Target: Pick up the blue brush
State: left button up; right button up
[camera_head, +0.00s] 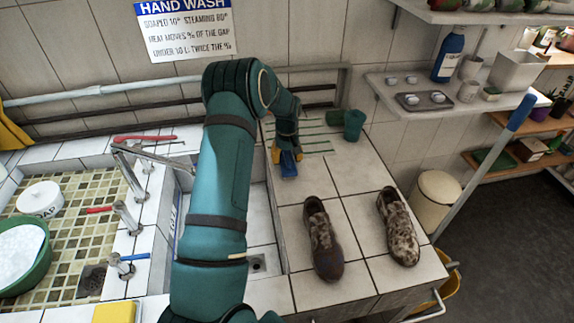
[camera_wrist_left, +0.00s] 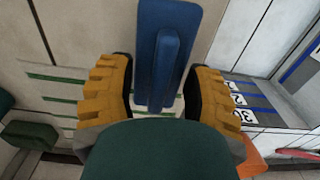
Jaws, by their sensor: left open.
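The blue brush (camera_head: 289,168) is at the back of the tiled counter, partly hidden by my left gripper (camera_head: 286,154). In the left wrist view the blue brush (camera_wrist_left: 181,25) has a flat blue body with a raised bar along its middle. It lies between the two yellow fingers of my left gripper (camera_wrist_left: 162,90), with a visible gap on each side. My right gripper is not in view.
Two dirty shoes (camera_head: 323,240) (camera_head: 397,228) stand on the counter in front of the brush. A green cup (camera_head: 354,125) is to its right. Green drain strips (camera_head: 310,138) lie around it. A sink with a metal tap (camera_head: 127,217) is at left.

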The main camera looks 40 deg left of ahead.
aim_at(287, 155)
pick_arm(q)
grip_shut()
dwell(0.3)
notch_tip(287, 155, up, 10)
jog(key=shift+r+p, duration=0.1)
jog(key=shift+p, duration=0.5)
dwell(0.4)
